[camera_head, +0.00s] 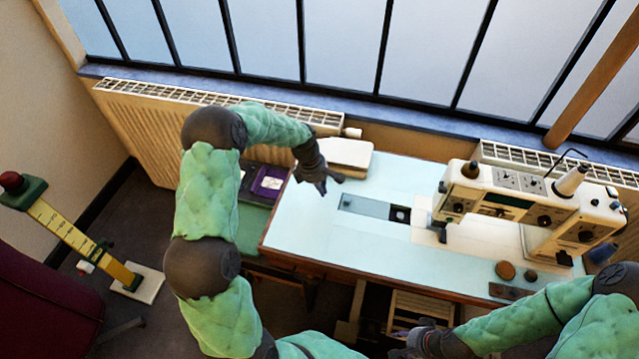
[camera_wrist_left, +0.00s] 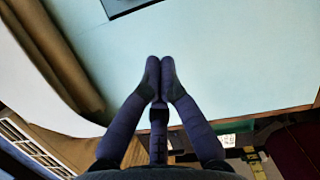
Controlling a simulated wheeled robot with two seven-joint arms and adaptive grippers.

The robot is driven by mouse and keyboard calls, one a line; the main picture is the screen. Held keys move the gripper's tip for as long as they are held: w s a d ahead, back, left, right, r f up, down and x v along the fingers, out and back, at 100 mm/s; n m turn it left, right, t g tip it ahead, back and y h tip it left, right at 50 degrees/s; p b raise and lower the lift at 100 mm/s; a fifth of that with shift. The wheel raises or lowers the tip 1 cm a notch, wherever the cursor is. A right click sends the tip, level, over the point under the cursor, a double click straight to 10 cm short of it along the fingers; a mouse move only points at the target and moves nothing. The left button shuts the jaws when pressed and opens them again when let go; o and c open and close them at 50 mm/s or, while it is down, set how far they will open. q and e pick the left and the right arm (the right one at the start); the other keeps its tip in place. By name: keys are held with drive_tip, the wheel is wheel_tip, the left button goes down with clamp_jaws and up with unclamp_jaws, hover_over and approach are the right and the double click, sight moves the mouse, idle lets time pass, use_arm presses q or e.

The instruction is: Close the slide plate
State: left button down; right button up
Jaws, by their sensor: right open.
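The slide plate (camera_head: 365,207), a grey-blue rectangle, lies in the light blue table top left of the sewing machine (camera_head: 530,205). A dark opening (camera_head: 400,214) shows between the plate's right end and the machine's pale bed. My left gripper (camera_head: 330,184) is above the table, up and left of the plate, apart from it. In the left wrist view its fingertips (camera_wrist_left: 160,66) are together with nothing between them. A dark-edged corner, likely the plate's, shows at the top there. My right gripper (camera_head: 418,338) is low, in front of the table, open, and partly hidden by its arm.
A cream box (camera_head: 345,155) stands at the table's back edge, near my left gripper. Round brown items (camera_head: 506,270) lie at the front right. A purple box (camera_head: 269,182) is left of the table. The table top's left part is bare.

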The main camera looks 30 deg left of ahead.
sight(361, 208)
use_arm(q)
drive_tip(key=b+x, duration=0.1)
drive_tip(key=x, duration=0.2)
drive_tip(key=shift+f, duration=0.3)
drive_tip(key=shift+w+d+r, duration=0.1)
drive_tip(key=shift+w+d, duration=0.2)
drive_tip(key=shift+d, duration=0.25)
drive_tip(key=shift+w+d, duration=0.25)
drive_tip(key=shift+d, duration=0.3)
drive_tip(key=shift+w+d+r+b, duration=0.1)
drive_tip(key=shift+w+d+b, duration=0.25)
drive_tip(key=shift+d, duration=0.35)
drive_tip(key=d, duration=0.2)
drive_tip(key=w+d+p, duration=0.1)
drive_tip(key=d, duration=0.2)
drive_tip(key=w+d, duration=0.1)
drive_tip(key=d, duration=0.1)
drive_tip(key=shift+d+p, duration=0.35)
drive_tip(key=shift+s, duration=0.1)
drive_tip(key=shift+a, duration=0.1)
